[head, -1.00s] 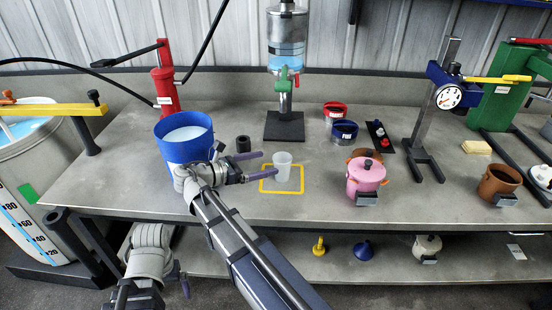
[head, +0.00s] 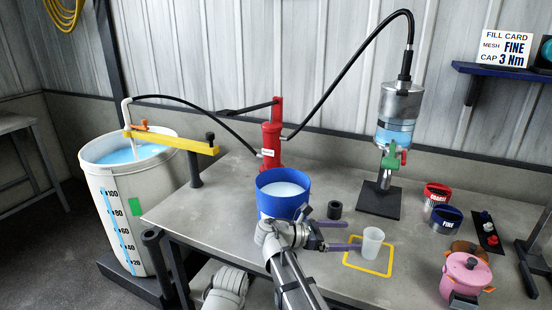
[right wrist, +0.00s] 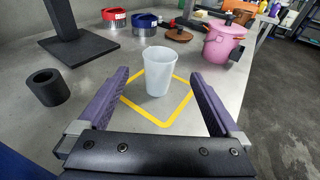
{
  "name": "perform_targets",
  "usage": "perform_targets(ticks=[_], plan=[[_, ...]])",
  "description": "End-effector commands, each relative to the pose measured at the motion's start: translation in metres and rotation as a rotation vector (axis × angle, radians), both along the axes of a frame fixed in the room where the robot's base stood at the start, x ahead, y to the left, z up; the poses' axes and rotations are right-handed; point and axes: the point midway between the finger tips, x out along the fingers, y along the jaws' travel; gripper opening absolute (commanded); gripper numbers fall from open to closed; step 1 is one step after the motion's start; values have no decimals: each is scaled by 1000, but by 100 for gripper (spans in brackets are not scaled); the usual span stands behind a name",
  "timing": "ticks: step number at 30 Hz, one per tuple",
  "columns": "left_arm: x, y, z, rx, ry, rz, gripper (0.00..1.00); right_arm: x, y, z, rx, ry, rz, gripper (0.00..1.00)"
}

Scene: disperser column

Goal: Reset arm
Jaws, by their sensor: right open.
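My right gripper (head: 347,236) is open, its two purple fingers pointing toward a translucent white cup (head: 372,243). The cup stands upright inside a yellow square outline (head: 388,270) on the grey bench. In the right wrist view the cup (right wrist: 159,72) appears between and just beyond the open fingertips, with nothing gripped. Part of my left arm shows low in the head view, below the bench edge, but its gripper is not visible.
A blue bucket (head: 268,203) of pale liquid stands close behind my right wrist. A black ring (head: 334,210), a disperser column (head: 390,160), red pump (head: 271,145), red and blue tins (head: 447,221) and pink pot (head: 465,276) share the bench. A large tank (head: 105,200) stands left.

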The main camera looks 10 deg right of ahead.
Motion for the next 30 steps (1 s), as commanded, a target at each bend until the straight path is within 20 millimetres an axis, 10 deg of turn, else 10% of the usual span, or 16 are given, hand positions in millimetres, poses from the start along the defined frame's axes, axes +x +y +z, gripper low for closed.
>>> perform_targets(ticks=[15, 30], plan=[[0, 0, -19, 0, 0, 0, 100, 3, -87, -19, 0, 0, -2, 99], [0, 0, -19, 0, 0, 0, 100, 4, -96, -19, 0, 1, 0, 99]])
